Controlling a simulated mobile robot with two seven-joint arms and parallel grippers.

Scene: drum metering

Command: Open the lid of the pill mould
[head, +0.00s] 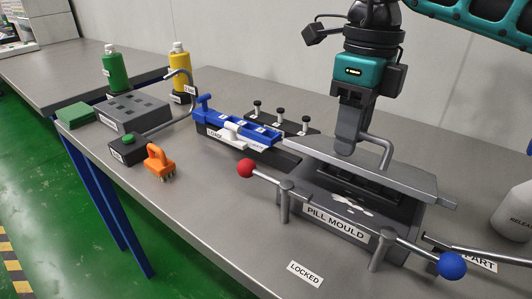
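The pill mould (405,213) is a grey block on the bench with a "PILL MOULD" label on its front. Its flat grey lid (410,180) sits above the block, with a dark gap and small white pieces showing below its front edge. A curved grey handle (386,150) rises from the lid. My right gripper (346,148) comes down from above and appears shut on this handle; the fingers hide the handle's other end. My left gripper is not in view.
A bar with a red ball (246,168) and a blue ball (452,265) runs along the mould's front. A "LOCKED" label (305,273) lies before it. A blue tray unit (240,125) and an orange tool (159,162) stand left. A white bottle (513,215) is right.

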